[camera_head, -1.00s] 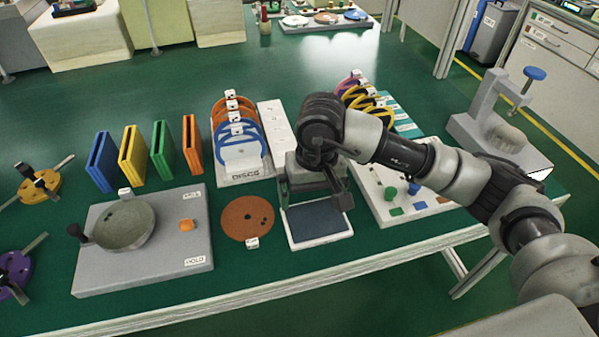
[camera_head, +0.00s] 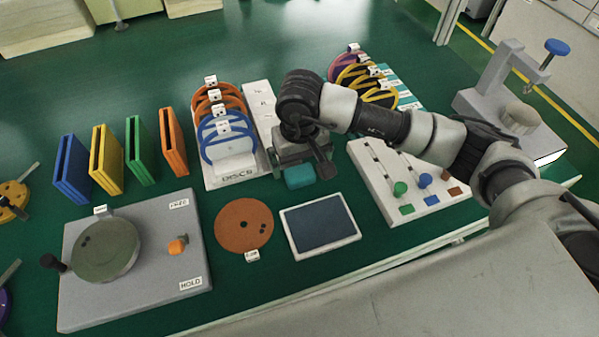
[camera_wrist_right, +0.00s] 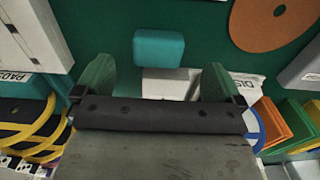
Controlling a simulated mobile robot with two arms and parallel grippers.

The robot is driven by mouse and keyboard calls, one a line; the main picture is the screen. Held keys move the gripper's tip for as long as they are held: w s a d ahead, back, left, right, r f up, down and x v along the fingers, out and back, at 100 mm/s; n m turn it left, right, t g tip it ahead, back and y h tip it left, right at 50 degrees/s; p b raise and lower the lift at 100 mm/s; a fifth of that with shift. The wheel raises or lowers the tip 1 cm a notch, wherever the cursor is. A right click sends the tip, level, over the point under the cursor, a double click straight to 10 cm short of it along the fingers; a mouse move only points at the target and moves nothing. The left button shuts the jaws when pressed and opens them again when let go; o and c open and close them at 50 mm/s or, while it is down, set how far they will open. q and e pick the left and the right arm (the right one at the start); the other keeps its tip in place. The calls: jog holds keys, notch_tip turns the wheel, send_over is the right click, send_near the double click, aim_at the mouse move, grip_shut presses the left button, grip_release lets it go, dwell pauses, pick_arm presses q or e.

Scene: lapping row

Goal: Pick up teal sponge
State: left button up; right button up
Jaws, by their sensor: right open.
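The teal sponge (camera_head: 299,177) is a small rounded block on the green bench top, between the disc rack and the peg board. My right gripper (camera_head: 303,160) is just behind it in the head view, low over the bench, and partly hides the bench there. In the right wrist view the sponge (camera_wrist_right: 158,47) lies just beyond the fingertips, centred between the two spread green-padded fingers (camera_wrist_right: 157,78). The fingers are empty and apart from the sponge. My left gripper is out of view.
A dark-topped pad (camera_head: 320,228) and an orange disc (camera_head: 243,226) lie in front of the sponge. The disc rack (camera_head: 217,172) stands left, and the peg board (camera_head: 390,200) right. A grey lapping plate base (camera_head: 185,215) is at front left.

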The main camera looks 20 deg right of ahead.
aim_at(300, 171)
jog(key=shift+w+f, duration=0.1)
jog(key=shift+f, duration=0.25)
jog(key=f, duration=0.5)
jog(key=shift+w+p, duration=0.3)
jog(key=shift+p, duration=0.1)
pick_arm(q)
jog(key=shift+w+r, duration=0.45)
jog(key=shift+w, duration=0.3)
pick_arm(e)
jog(key=shift+c, duration=0.5)
jog(key=shift+d, duration=0.1)
jog(key=c, duration=0.9)
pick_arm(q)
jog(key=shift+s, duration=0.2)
pick_arm(e)
jog(key=shift+r, duration=0.1)
